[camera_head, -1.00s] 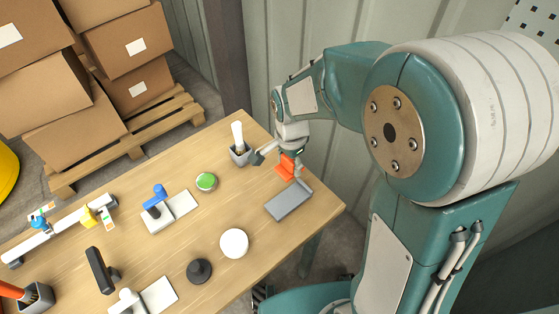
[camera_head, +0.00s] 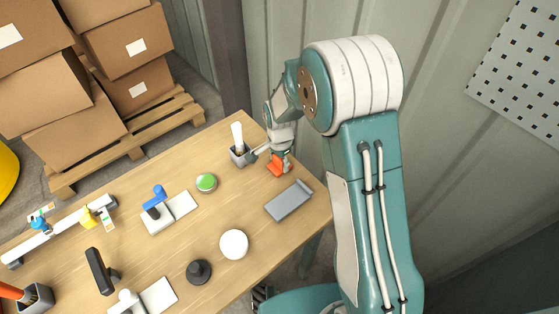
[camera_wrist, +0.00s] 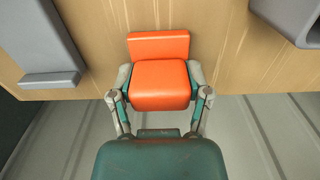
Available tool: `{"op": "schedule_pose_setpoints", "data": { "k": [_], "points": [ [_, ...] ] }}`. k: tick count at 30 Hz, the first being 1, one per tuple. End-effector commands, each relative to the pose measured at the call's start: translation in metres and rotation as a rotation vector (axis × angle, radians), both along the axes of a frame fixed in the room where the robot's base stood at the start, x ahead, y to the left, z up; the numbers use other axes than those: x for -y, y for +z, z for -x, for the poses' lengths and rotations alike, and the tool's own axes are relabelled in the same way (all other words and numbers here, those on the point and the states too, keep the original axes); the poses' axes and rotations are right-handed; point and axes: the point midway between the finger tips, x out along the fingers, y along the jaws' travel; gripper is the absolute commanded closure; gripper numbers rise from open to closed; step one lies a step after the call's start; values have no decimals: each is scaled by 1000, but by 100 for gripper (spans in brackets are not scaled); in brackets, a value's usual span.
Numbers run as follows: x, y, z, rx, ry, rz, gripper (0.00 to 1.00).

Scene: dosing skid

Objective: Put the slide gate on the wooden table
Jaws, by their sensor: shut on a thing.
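The slide gate, an orange piece with a thick block and a flatter plate beyond it, is in my gripper. It shows near the table's far right edge in the head view (camera_head: 275,168) and in the middle of the wrist view (camera_wrist: 158,48). My gripper (camera_head: 279,160) is shut on its thick block, with a finger on each side in the wrist view (camera_wrist: 159,78). The slide gate is over the wooden table (camera_head: 212,212), close to its edge; I cannot tell whether it touches the top.
A flat grey holder (camera_head: 288,200) lies on the table just nearer than the slide gate. A grey cup (camera_head: 240,156) with a white-handled tool stands to its left. A green button (camera_head: 206,182), white disc (camera_head: 234,244) and black knob (camera_head: 199,271) lie leftward. Bare wood lies between.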

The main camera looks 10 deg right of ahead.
Motion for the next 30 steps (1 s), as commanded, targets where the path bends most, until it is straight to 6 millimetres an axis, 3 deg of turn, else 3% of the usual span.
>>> {"op": "schedule_pose_setpoints", "data": {
  "k": [8, 9, 11, 24, 30],
  "points": [
    [0, -1, 0, 2, 0, 0, 87],
    [0, -1, 0, 2, 0, 0, 23],
    [0, -1, 0, 2, 0, 0, 2],
    [0, 1, 0, 3, 0, -1, 2],
    [0, 26, -1, 7, 0, -1, 2]
  ]
}}
